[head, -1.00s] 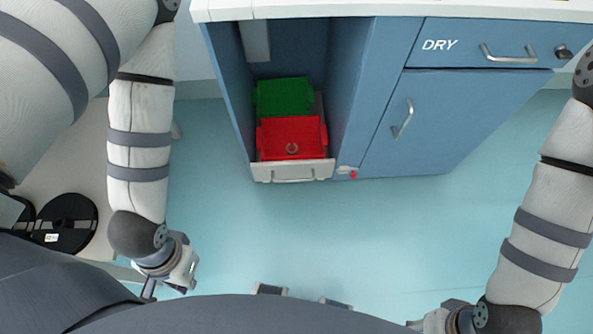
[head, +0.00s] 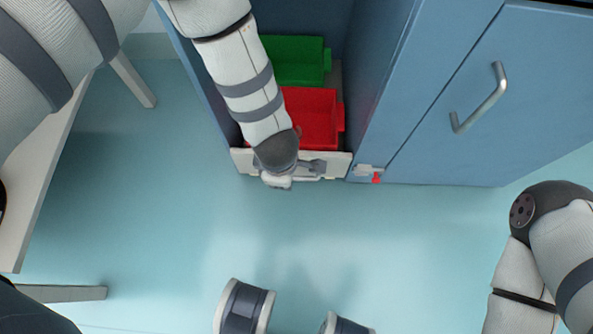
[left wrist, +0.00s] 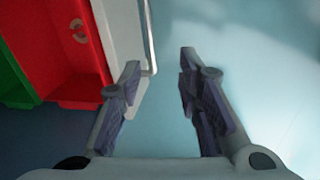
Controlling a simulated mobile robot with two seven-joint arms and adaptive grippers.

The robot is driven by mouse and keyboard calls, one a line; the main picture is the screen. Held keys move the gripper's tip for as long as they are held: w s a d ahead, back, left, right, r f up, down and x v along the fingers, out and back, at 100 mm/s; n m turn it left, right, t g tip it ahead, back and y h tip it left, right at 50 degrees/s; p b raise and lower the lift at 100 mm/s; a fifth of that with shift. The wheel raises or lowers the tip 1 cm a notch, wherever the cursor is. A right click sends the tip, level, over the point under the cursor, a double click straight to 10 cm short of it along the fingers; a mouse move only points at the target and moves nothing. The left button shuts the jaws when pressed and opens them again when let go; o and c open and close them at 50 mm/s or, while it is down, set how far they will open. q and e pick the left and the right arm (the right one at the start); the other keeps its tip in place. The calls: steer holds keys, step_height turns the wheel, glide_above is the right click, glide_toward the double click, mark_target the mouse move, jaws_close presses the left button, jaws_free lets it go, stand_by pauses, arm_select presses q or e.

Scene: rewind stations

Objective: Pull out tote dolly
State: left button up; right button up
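The tote dolly (head: 243,161) has a pale front panel with a bar handle and stands in the open bay of the blue cabinet. It bears a red tote (head: 312,108) in front and a green tote (head: 292,60) behind. My left gripper (head: 312,168) is at the front panel and hides much of the handle. In the left wrist view, my left gripper (left wrist: 158,72) is open, with its fingers apart. The handle (left wrist: 150,45) reaches between the fingertips, closer to the left-hand finger. My right gripper is out of view; only its arm shows at the right.
A small red-tipped latch (head: 376,178) sits on the cabinet front, right of the dolly. A closed cabinet door (head: 470,110) with a handle is further right. A table (head: 45,170) stands at the left. The floor (head: 180,230) before the dolly is clear.

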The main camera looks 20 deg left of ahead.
arm_select(q)
steer(key=shift+n, duration=0.5)
steer(key=w+f+b, duration=0.1)
steer(key=f+b, duration=0.1)
steer(key=f, duration=0.2)
steer(key=w+f+b, duration=0.1)
steer(key=f+b, duration=0.1)
steer(key=f, duration=0.2)
steer(key=w+f+b, duration=0.1)
steer(key=w+f, duration=0.1)
steer(key=f, duration=0.2)
steer(key=shift+b, duration=0.4)
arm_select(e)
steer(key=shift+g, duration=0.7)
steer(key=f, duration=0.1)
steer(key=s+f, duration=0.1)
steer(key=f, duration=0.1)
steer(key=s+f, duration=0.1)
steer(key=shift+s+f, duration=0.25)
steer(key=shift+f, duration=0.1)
arm_select(q)
steer(key=shift+c, duration=0.2)
jaws_close()
